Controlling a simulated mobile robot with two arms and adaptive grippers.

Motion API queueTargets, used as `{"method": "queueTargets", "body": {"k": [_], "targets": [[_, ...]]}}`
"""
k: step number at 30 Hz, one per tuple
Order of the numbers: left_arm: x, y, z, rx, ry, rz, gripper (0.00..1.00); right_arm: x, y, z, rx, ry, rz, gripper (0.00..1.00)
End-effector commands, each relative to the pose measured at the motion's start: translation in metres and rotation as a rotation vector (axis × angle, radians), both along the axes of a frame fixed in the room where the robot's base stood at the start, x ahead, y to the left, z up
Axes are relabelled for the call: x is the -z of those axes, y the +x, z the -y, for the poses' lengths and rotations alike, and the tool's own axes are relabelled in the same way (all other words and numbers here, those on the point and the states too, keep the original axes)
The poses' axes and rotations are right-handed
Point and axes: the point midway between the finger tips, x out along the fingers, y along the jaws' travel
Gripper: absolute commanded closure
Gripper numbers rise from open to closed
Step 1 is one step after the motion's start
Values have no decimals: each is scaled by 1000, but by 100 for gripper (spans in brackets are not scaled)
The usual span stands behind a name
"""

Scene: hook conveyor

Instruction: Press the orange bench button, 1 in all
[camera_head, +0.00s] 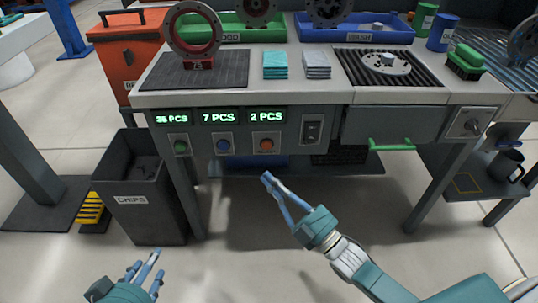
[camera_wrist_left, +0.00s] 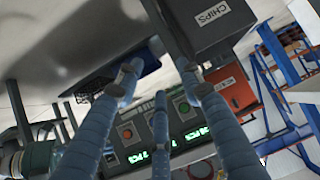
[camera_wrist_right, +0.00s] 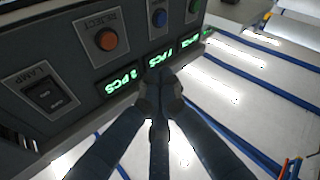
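The orange button (camera_head: 267,145) is on the bench's front panel, right of the blue and green buttons and under the "2 PCS" display. It also shows in the right wrist view (camera_wrist_right: 106,39) and the left wrist view (camera_wrist_left: 127,133). My right gripper (camera_head: 268,178) is below and in front of the orange button, apart from it in the head view. Its fingertips meet in the right wrist view (camera_wrist_right: 160,85), with nothing between them. My left gripper (camera_head: 147,264) is low at the left, away from the panel, with its fingers spread and empty.
The blue button (camera_head: 223,145) and green button (camera_head: 181,146) are to the left. A rocker switch (camera_head: 312,128) is just right of the orange button. A chips bin (camera_head: 147,205) stands left of the bench. A drawer with a green handle (camera_head: 392,146) is further right.

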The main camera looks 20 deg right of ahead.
Motion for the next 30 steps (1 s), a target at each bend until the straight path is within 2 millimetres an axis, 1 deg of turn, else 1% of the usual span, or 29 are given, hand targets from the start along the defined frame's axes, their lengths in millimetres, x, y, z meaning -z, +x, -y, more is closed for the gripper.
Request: {"method": "queueTargets", "body": {"k": [9,14,20,30], "targets": [[-1,0,0,0,-1,3,62,-1,0,0,0,0,0,100],[-6,6,3,3,-8,37,62,1,3,1,1,-1,0,100],[-27,22,10,11,-34,144,62,1,13,3,1,-2,1,100],[-71,45,21,25,-83,351,62,1,29,9,1,-1,0,100]]}}
